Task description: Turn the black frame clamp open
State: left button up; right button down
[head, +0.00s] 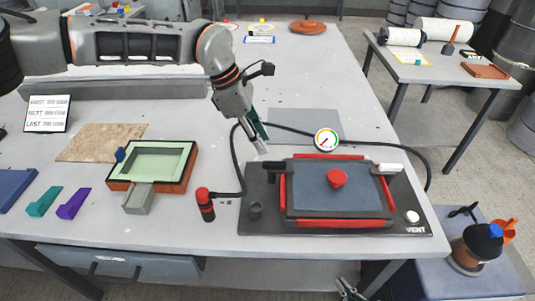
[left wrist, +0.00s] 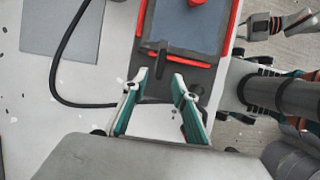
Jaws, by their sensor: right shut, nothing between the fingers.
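The black frame clamp (head: 277,167) is a dark lever at the left end of the red-edged frame (head: 325,222) on the dark base plate. A white clamp (head: 389,168) is at the frame's right end. My left gripper (head: 262,150) points down just behind the black clamp. In the left wrist view its fingers (left wrist: 160,77) are apart, with the black clamp (left wrist: 162,58) just beyond and between the tips; I see no contact. My right gripper (head: 349,291) is low at the bottom edge, away from the base plate, and is shut and empty.
A black hose runs from the red-topped fitting (head: 205,204) behind the base plate, past a round gauge (head: 326,140). A green-lined mould (head: 152,164) lies to the left.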

aim_at(275, 162)
pick_arm(q)
jog(key=x, duration=0.7)
jog(key=shift+s+d+f, duration=0.1)
jog(key=shift+d+f, duration=0.1)
jog(key=shift+d, duration=0.05)
grip_shut()
